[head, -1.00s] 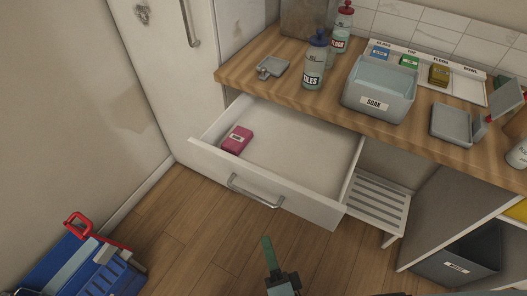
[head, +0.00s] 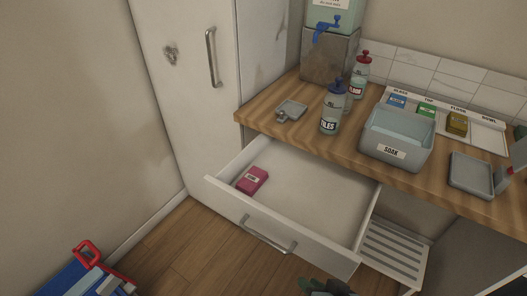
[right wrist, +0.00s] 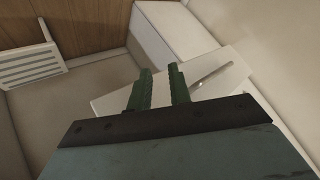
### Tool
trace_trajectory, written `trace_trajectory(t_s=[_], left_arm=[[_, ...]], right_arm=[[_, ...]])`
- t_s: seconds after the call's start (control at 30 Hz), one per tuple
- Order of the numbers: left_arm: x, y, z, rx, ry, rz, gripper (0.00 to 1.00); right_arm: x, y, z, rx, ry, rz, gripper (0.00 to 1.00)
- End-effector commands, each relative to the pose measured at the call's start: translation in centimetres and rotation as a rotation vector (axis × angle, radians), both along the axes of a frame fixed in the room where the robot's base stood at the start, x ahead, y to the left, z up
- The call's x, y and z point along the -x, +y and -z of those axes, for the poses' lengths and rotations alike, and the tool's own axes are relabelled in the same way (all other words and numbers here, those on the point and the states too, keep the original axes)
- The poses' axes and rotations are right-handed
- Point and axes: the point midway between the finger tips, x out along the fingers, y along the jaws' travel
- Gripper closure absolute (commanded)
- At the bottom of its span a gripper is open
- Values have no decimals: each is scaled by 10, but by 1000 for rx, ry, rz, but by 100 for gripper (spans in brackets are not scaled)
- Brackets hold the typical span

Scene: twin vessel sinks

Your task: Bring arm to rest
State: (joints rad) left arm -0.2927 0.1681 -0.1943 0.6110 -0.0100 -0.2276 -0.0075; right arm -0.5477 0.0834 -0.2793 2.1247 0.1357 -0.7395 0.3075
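My right gripper (head: 325,287) is only partly in the head view, at the bottom edge, in front of the open drawer and apart from it. In the right wrist view its two green fingers (right wrist: 160,88) stand apart with nothing between them. The white drawer front (right wrist: 185,88) with its bar handle (right wrist: 211,75) shows beyond them. My left gripper is in neither current view.
The open drawer (head: 262,227) holds a pink box (head: 252,180). A grey SOAK tub (head: 398,139), a TILES bottle (head: 332,110) and several small boxes stand on the wooden counter (head: 290,124). A blue caddy (head: 85,280) stands at lower left. Floor between is clear.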

Motion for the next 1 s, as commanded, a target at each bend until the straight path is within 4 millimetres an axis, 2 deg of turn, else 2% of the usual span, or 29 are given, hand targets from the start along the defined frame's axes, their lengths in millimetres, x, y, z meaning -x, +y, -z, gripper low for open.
trace_trajectory(t_s=[0.1, 0.2, 0.63, 0.87, 1.0], left_arm=[[-2, -1, 0, 1, -3, 0, 64], [-3, -1, 0, 1, -6, 1, 64], [-5, -1, 0, 2, -9, 2, 64], [-5, -1, 0, 2, -8, 2, 64], [-4, -1, 0, 1, -6, 2, 64]], right_arm=[[13, -31, -9, 160, 90, -61, 80], [26, -52, -15, 260, 162, -100, 80], [75, -113, -44, 508, 393, -195, 80], [66, -113, 7, 518, 421, -208, 80], [63, -115, 42, 524, 436, -216, 80]])
